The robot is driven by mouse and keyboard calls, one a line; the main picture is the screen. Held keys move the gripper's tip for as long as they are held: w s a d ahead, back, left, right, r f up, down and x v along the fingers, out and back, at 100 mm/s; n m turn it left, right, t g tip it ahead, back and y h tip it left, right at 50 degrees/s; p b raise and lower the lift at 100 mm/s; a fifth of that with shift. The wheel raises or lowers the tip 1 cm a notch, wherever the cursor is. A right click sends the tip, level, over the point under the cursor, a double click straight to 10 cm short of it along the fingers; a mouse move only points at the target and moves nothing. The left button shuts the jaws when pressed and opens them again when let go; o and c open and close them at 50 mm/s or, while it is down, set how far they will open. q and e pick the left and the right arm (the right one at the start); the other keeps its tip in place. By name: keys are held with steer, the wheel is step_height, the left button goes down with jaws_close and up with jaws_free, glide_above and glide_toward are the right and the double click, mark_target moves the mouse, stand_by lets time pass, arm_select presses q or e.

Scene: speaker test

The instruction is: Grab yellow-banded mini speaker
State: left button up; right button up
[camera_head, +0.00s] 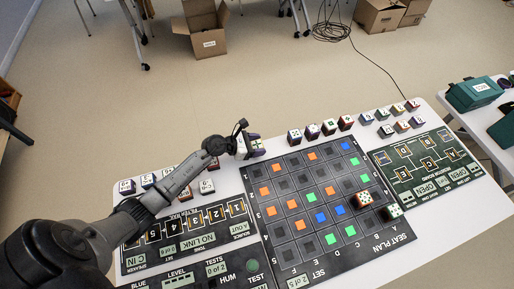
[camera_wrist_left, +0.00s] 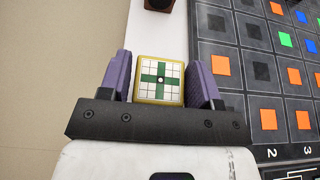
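A small cube speaker with a yellow edge band (camera_wrist_left: 160,80) has a white gridded top face with a green cross. In the left wrist view it sits between the two purple fingers of my left gripper (camera_wrist_left: 160,84). The fingers are very close to its sides; I cannot tell whether they press on it. In the head view my left gripper (camera_head: 246,146) is at the far edge of the table with the cube (camera_head: 257,145) at its tip, partly hidden. Whether the cube rests on the table is unclear. My right gripper is not in view.
Several similar cubes (camera_head: 312,131) stand in a row right of the gripper, and others (camera_head: 207,187) lie left, near my arm. A black seat-plan mat (camera_head: 285,160) with coloured squares is just right. A dark green board (camera_head: 425,165) lies at right on the white table (camera_head: 470,190).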

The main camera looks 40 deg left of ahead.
arm_select(q)
steer(key=c, duration=0.6)
steer(key=shift+c, duration=0.3)
steer(key=shift+r, duration=0.15)
